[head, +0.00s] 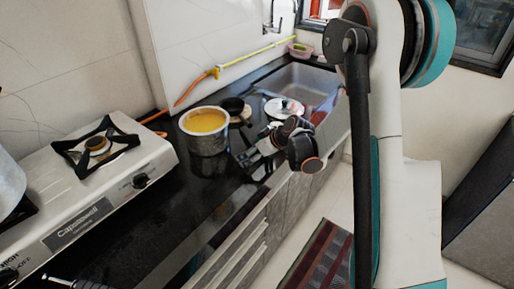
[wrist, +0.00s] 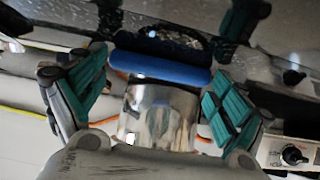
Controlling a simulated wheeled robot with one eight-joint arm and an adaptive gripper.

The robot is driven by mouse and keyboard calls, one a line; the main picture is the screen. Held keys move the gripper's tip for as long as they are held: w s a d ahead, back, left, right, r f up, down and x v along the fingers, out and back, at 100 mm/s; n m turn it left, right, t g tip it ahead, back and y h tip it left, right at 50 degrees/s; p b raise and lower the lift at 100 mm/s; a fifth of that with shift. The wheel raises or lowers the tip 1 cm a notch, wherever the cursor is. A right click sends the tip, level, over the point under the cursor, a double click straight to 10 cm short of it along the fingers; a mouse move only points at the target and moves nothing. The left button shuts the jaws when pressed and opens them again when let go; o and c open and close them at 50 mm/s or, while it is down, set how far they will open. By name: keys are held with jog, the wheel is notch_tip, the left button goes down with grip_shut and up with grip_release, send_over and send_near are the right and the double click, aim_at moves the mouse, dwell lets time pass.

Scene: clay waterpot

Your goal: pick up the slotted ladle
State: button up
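I cannot make out the slotted ladle for certain in either view. My gripper (head: 250,158) is low over the dark counter, just right of the metal pot (head: 209,140) with yellow contents. In the wrist view my gripper (wrist: 155,95) has its two teal-padded fingers wide apart. A blue bar (wrist: 160,68) shows between them, with a dark curved piece (wrist: 165,40) above it; I cannot tell what either belongs to. The shiny metal pot (wrist: 158,118) shows below the bar. I see nothing clamped between the pads.
A white stove (head: 105,180) stands left of the pot, its knob also in the wrist view (wrist: 292,155). A small dark dish (head: 233,106), a white lid (head: 284,108) and a sink (head: 300,82) lie behind. Orange and yellow hose (head: 240,61) runs along the wall. The front counter (head: 170,225) is largely clear.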

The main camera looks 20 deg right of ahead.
jog(key=shift+c, duration=1.3)
jog(key=shift+r, duration=0.15)
notch_tip(320, 180, up, 20)
jog(key=p, duration=0.7)
jog(key=shift+p, duration=0.4)
